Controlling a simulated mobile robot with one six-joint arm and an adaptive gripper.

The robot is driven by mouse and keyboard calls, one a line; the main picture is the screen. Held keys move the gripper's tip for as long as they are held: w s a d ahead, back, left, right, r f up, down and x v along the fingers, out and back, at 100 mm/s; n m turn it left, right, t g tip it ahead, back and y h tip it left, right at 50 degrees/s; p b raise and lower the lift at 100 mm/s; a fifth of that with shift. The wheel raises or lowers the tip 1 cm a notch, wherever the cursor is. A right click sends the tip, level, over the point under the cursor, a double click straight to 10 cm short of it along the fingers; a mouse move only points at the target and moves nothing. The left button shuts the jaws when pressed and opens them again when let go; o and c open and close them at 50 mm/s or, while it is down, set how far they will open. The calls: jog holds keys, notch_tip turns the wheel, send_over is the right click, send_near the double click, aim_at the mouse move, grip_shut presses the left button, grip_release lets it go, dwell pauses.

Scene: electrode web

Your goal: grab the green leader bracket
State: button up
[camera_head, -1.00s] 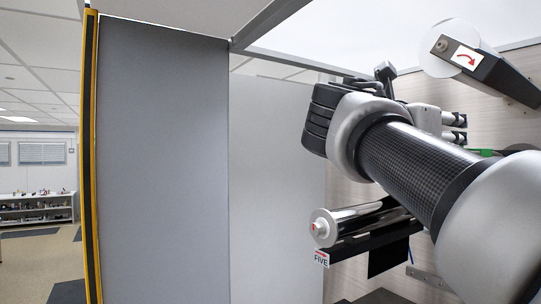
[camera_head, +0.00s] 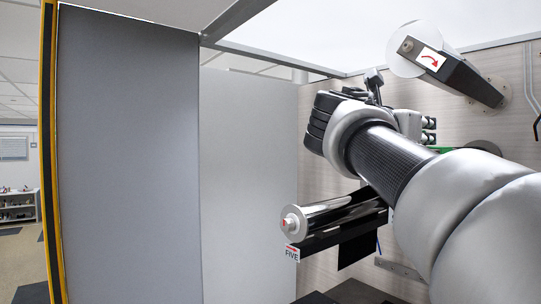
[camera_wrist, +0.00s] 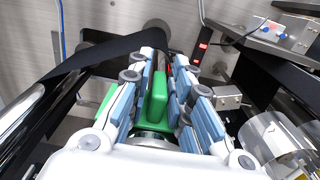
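The green leader bracket (camera_wrist: 157,101) is in the middle of the wrist view, its upright part between the two blue-padded fingers of my gripper (camera_wrist: 164,62). More green shows left of the left finger and low between the fingers. My gripper looks open, with a narrow gap on the right side of the bracket; contact on the left side is hard to tell. In the head view only a sliver of green (camera_head: 441,149) shows past my arm, which hides most of the bracket and the fingers.
A shiny roller with dark web (camera_head: 325,218), labelled FIVE, is below my arm. A white reel on a dark arm (camera_head: 464,77) is at upper right. In the wrist view, black web (camera_wrist: 105,50) runs at left and a metal plate (camera_wrist: 270,38) is at upper right.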

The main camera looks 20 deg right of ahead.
grip_shut()
jog(key=shift+r, duration=0.15)
